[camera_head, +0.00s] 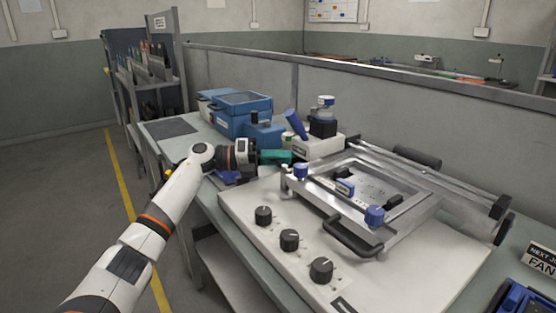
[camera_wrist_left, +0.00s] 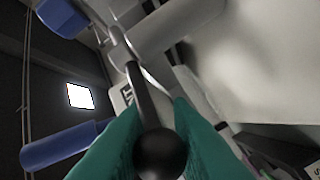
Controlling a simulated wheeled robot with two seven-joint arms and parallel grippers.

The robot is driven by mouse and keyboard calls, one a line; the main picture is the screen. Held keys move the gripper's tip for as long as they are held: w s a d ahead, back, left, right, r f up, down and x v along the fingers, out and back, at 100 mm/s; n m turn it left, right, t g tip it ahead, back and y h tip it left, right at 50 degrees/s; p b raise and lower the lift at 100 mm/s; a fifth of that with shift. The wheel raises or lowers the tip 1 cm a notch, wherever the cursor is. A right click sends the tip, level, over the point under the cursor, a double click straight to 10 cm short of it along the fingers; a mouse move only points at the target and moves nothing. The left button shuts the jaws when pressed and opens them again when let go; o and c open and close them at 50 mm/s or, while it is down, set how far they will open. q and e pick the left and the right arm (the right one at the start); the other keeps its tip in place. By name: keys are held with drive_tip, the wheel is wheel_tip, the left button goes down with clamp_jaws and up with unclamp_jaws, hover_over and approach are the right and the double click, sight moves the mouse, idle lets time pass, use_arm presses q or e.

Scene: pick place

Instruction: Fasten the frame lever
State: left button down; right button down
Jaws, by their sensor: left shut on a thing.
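My left gripper (camera_head: 276,157) reaches in from the left, its green fingers at the far-left side of the machine (camera_head: 240,203). In the left wrist view its fingers are closed around a dark lever (camera_wrist_left: 143,95) with a black ball knob (camera_wrist_left: 160,154). The lever runs up from between the fingers to a pale metal fitting. In the head view the fingers hide the lever. The metal frame (camera_head: 408,225) lies on the machine top, with blue knobs (camera_head: 374,215) and a black handle (camera_head: 352,238). Whether the frame is fastened cannot be told. My right gripper is not seen.
Black dials (camera_head: 289,240) line the machine's near side. A grey partition (camera_head: 400,110) runs behind the bench. A blue item (camera_head: 525,300) lies at the lower right.

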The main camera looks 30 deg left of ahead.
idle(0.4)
use_arm(q)
drive_tip(key=c, duration=1.3)
unclamp_jaws()
drive_tip(key=v, duration=1.2)
drive_tip(key=shift+w, duration=0.15)
